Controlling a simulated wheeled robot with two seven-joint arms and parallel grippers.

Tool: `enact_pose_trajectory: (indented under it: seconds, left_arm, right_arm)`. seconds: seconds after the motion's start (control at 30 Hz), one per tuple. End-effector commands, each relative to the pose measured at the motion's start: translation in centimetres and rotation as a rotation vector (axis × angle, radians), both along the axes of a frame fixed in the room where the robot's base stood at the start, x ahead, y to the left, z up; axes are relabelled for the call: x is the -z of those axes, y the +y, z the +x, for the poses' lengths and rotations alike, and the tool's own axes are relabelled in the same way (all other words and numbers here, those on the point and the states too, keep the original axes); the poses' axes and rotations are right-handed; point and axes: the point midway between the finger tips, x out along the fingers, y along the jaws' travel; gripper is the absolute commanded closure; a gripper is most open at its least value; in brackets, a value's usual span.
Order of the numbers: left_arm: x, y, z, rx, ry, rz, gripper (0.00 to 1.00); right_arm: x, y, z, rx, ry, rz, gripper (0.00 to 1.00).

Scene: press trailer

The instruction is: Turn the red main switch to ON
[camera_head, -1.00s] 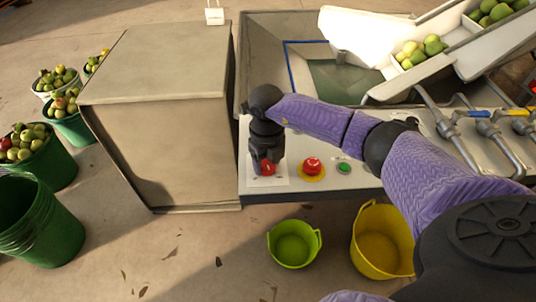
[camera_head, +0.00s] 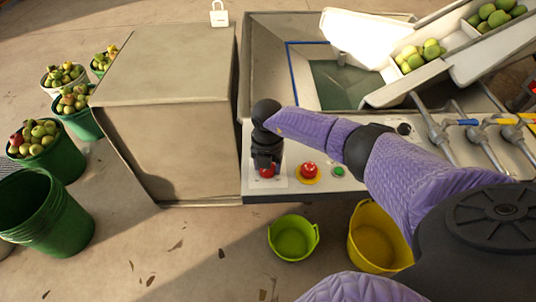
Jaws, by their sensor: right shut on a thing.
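The red main switch (camera_head: 266,172) sits on a white plate at the left end of the grey control panel (camera_head: 290,190). My right gripper (camera_head: 266,166) comes down over it from above and is shut on it. The fingers hide much of the switch, so its ON or OFF position cannot be read. To its right on the panel are a red mushroom button on a yellow disc (camera_head: 309,171) and a small green button (camera_head: 338,171). My left gripper is not in view.
A large metal box (camera_head: 170,140) stands left of the panel. Green buckets of fruit (camera_head: 62,160) stand at the far left. A lime tub (camera_head: 293,238) and a yellow tub (camera_head: 375,240) stand on the floor below. Pipes with blue and yellow handles (camera_head: 470,125) are at the right.

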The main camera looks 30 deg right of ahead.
Motion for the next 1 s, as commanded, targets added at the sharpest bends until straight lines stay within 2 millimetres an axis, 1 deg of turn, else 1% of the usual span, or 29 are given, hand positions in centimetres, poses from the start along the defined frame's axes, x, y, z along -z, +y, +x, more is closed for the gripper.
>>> enact_pose_trajectory:
  seconds: [0.03, 0.23, 0.5, 0.83, 0.87, 0.9, 0.97, 1.0]
  left_arm:
    - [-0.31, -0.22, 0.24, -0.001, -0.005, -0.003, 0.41]
    - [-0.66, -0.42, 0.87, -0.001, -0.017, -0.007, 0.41]
    - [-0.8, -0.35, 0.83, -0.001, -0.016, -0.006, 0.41]
    - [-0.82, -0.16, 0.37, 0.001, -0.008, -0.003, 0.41]
    - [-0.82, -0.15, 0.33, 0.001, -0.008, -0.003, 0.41]
    - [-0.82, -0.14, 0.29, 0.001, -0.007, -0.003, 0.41]
    - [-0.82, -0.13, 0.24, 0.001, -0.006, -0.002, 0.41]
    - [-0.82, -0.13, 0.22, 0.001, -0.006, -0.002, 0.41]
  right_arm:
    - [-0.23, -0.02, 0.06, 0.023, -0.003, 0.0, 0.98]
    - [-0.14, 0.0, 0.05, 0.092, -0.001, 0.0, 0.98]
    - [-0.05, -0.03, 0.06, 0.127, -0.002, -0.001, 0.98]
    - [-0.04, -0.03, 0.06, 0.128, -0.001, 0.0, 0.98]
    - [-0.04, -0.03, 0.06, 0.128, -0.001, 0.0, 0.38]
    - [-0.04, -0.03, 0.06, 0.128, -0.001, 0.0, 0.29]
    - [-0.03, -0.02, 0.05, 0.127, -0.001, 0.0, 0.16]
    - [-0.03, -0.02, 0.04, 0.127, -0.001, 0.0, 0.08]
